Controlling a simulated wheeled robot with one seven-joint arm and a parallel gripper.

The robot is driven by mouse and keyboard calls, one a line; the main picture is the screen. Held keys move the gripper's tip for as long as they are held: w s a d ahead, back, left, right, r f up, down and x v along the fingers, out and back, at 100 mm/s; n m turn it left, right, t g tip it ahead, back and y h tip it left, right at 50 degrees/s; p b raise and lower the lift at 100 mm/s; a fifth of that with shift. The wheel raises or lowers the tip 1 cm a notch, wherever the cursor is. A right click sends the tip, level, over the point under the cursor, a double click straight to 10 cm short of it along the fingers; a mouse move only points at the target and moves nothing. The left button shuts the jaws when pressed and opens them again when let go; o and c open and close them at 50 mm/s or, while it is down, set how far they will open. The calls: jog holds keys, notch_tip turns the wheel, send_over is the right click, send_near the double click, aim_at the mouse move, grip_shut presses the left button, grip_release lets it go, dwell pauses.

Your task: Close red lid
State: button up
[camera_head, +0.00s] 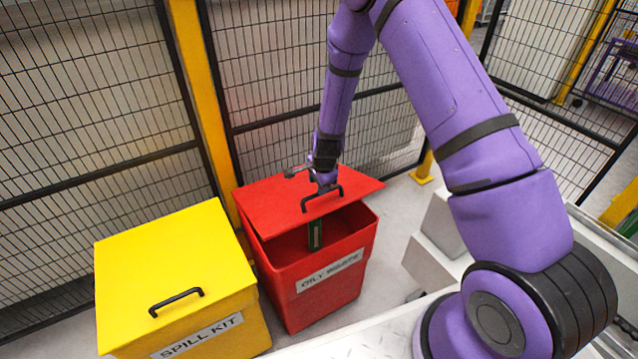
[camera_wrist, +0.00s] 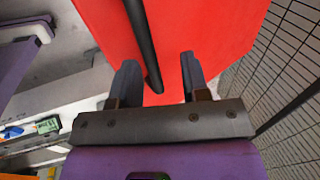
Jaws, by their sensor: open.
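The red lid (camera_head: 290,197) of the red oily waste bin (camera_head: 325,280) stands partly open, tilted up, with a gap at its front. A black handle (camera_head: 322,199) is on the lid near its front edge. My gripper (camera_head: 325,187) is at the handle, above the lid. In the wrist view, my gripper (camera_wrist: 160,80) is open, and the black handle bar (camera_wrist: 141,40) runs between its two fingers in front of the red lid (camera_wrist: 205,35). Whether the fingers touch the bar I cannot tell. A green item (camera_head: 315,235) shows inside the bin.
A yellow spill kit box (camera_head: 175,262) with a closed lid stands just left of the bin. A mesh fence (camera_head: 270,60) with a yellow post (camera_head: 203,95) stands close behind. Light grey blocks (camera_head: 436,245) are to the right.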

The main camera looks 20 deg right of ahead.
jog(key=v, duration=1)
jog(key=shift+r, duration=0.35)
jog(key=shift+c, duration=0.3)
